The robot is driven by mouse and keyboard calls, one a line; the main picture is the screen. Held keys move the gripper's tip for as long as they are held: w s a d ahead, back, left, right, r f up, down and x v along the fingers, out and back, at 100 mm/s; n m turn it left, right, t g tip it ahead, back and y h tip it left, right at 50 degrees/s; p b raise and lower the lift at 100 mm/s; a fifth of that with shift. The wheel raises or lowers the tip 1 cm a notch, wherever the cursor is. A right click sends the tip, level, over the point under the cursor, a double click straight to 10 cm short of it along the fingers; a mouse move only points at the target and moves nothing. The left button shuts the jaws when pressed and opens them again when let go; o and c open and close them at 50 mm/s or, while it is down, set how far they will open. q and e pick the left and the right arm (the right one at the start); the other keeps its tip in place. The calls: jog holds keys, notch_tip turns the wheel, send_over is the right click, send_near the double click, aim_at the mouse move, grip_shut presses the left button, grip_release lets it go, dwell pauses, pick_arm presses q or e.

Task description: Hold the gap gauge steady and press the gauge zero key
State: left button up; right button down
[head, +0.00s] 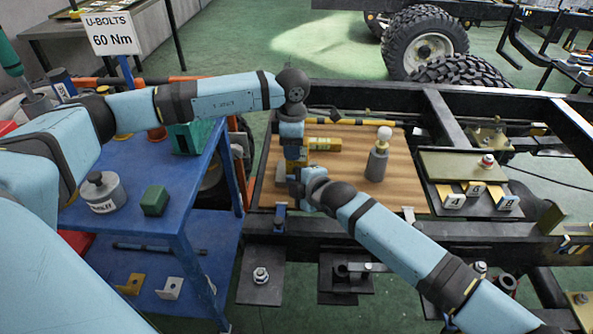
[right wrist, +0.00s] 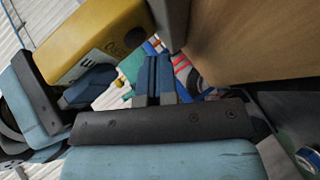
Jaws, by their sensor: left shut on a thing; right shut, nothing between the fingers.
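The yellow gap gauge (head: 284,174) is at the left edge of the wooden board, partly hidden by my grippers. In the right wrist view the gauge (right wrist: 92,42) shows large and tilted, with a dark round spot near its right end; I cannot tell whether that is the zero key. My left gripper (head: 293,163) reaches down from above and is shut on the gauge. My right gripper (head: 295,184) is just below it in the head view, close to the gauge. Its empty fingers (right wrist: 153,80) are shut; contact with the gauge cannot be told.
Another yellow block (head: 324,144) and a grey bottle with a white ball top (head: 378,158) are on the wooden board (head: 345,190). The black chassis frame (head: 400,235) surrounds it. A blue cart (head: 190,185) stands left with a weight (head: 103,194) and green block (head: 154,201).

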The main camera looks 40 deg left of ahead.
jog(key=shift+s, duration=0.1)
jog(key=shift+s+d, duration=0.7)
jog(key=shift+s, duration=0.35)
jog(key=shift+s+d, duration=0.65)
jog(key=shift+s, duration=0.35)
pick_arm(q)
jog(key=o, duration=1.1)
